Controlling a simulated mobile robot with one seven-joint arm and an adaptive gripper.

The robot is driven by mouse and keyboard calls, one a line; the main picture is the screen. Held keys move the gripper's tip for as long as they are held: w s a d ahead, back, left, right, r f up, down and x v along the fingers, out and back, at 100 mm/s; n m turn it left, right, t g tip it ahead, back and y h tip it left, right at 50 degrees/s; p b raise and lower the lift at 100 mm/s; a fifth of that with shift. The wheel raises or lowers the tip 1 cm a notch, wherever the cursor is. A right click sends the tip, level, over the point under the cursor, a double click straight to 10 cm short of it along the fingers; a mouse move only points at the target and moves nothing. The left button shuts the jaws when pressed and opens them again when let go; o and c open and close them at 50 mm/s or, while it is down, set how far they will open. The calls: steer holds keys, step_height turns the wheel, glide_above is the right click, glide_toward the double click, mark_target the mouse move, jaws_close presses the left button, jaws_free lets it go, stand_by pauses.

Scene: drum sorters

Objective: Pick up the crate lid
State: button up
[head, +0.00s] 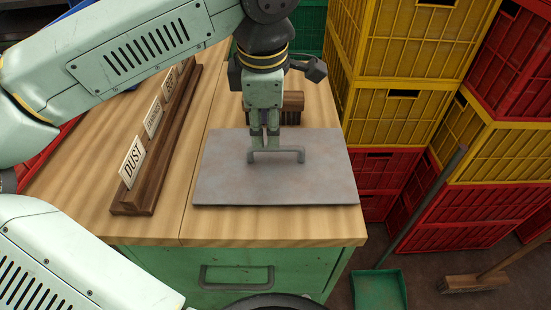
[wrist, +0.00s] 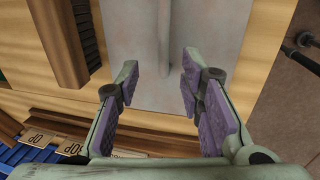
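The crate lid (head: 225,182) is a flat grey plate lying on the wooden worktop, with a raised bar handle (head: 288,156) across its middle. My gripper (head: 264,143) points down at the left end of the handle. In the wrist view, the purple-padded fingers (wrist: 160,72) are open and apart. The handle (wrist: 165,40) runs between the fingertips there, with a gap on each side. The lid (wrist: 120,28) shows behind the fingertips. I cannot tell exactly how far down the fingers reach around the handle.
A dark wooden rack with label cards (head: 133,162) stands left on the worktop (head: 150,228). A brown brush-like block (head: 293,101) stands behind the lid. Yellow crates (head: 390,118) and red crates (head: 480,215) are stacked at right. A green dustpan (head: 379,289) and a broom (head: 470,283) are on the floor.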

mark_target(276, 156)
steer(key=shift+w+d+f+p, duration=0.1)
steer(key=shift+w+f+p, duration=0.1)
steer(key=shift+f, duration=0.95)
steer(key=shift+w+f+p, duration=0.1)
steer(key=shift+f+p, duration=0.1)
steer(key=shift+f, duration=0.9)
steer(key=shift+w+d+f+p, duration=0.1)
steer(key=shift+w+f+p, duration=0.1)
steer(key=shift+f, duration=0.95)
steer(key=shift+s, duration=0.1)
steer(key=shift+c, duration=0.6)
jaws_close()
